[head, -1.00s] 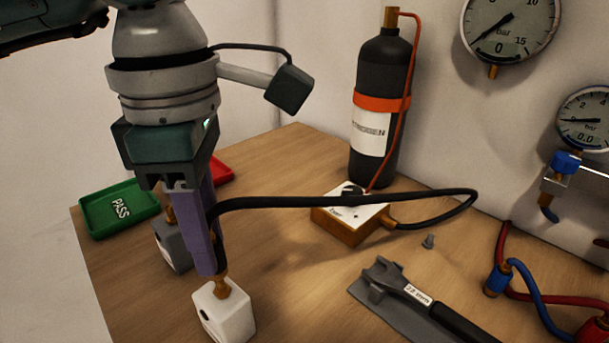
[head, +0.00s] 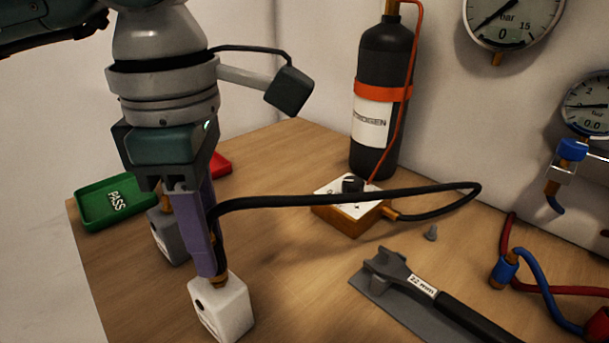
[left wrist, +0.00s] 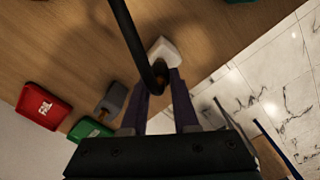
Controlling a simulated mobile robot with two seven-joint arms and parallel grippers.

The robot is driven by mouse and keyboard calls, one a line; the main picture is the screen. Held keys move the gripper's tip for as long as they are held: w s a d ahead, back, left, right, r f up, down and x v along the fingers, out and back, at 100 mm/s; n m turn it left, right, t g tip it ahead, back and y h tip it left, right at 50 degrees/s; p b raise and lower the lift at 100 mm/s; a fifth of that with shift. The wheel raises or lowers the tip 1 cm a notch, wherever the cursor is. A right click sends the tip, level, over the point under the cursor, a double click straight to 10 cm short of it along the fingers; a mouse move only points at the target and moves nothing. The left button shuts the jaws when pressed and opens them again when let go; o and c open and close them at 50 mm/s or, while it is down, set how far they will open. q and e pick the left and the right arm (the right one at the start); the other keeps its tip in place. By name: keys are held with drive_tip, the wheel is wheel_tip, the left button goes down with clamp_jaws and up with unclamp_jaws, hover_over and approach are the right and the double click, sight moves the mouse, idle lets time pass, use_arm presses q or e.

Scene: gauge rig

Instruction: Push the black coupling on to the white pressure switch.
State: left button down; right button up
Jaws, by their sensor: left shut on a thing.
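The white pressure switch (head: 222,308) stands on the bench at the front edge of the head view; its top also shows in the left wrist view (left wrist: 166,49). My left gripper (head: 214,272) points down right above it, its purple fingers shut on the black coupling (head: 213,240) at the end of the black hose (head: 300,199). The fingers hide most of the coupling. Only a short piece of brass shows between the fingertips and the switch top, so the coupling appears to be around the switch's stem. Whether it is fully seated I cannot tell. My right gripper is out of view.
A grey switch (head: 170,240) stands close behind the left gripper. The hose runs to a brass box (head: 345,224).

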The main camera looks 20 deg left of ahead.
use_arm(q)
drive_tip(key=shift+f+b, duration=0.3)
drive_tip(key=shift+f, duration=0.05)
idle(0.6)
idle(0.3)
drive_tip(key=shift+c, duration=1.4)
unclamp_jaws()
drive_tip(key=shift+r, duration=0.15)
